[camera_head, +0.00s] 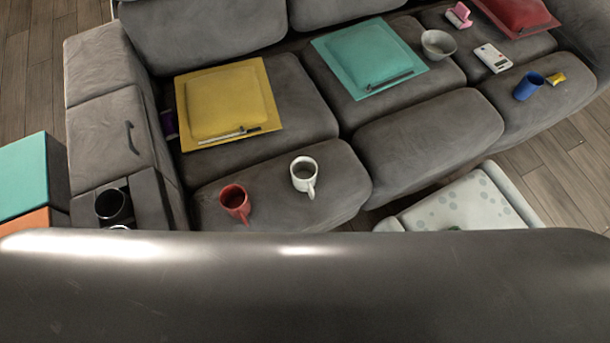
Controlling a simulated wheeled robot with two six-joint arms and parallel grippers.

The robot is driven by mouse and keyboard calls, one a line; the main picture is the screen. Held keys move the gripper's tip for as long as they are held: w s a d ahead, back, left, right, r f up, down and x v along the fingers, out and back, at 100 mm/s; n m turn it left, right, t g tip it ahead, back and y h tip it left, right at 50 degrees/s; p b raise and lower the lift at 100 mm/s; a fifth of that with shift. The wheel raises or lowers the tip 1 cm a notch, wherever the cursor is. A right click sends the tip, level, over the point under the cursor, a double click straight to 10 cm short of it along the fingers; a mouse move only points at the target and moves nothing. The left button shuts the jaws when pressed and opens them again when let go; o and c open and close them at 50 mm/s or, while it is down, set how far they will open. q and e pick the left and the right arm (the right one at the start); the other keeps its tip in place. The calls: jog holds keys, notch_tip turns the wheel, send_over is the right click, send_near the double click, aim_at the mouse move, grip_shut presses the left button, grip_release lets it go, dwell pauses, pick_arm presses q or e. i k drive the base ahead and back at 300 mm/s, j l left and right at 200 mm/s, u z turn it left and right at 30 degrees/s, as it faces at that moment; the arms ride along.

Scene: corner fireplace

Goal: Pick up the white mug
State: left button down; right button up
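The white mug (304,175) stands upright on the near left seat cushion of the grey sofa (290,215). Its handle points toward the front edge of the cushion. A red mug (235,202) stands to its left and a little nearer, apart from it. Neither of my grippers shows in the head view. A broad dark shiny surface fills the bottom of the picture and hides what is below it.
A yellow pillow (216,106) and a teal pillow (369,57) lie on the sofa. At the right are a grey bowl (438,44), a white device (493,58) and a blue mug (528,86). A spotted pale ottoman (468,203) stands in front.

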aim_at(304, 170)
jog(key=k+l+z, duration=0.35)
jog(key=l, duration=0.35)
jog(key=k+l+z, duration=0.15)
jog(key=l, duration=0.25)
jog(key=k+l+z, duration=0.15)
jog(key=k+l, duration=0.15)
jog(key=l, duration=0.1)
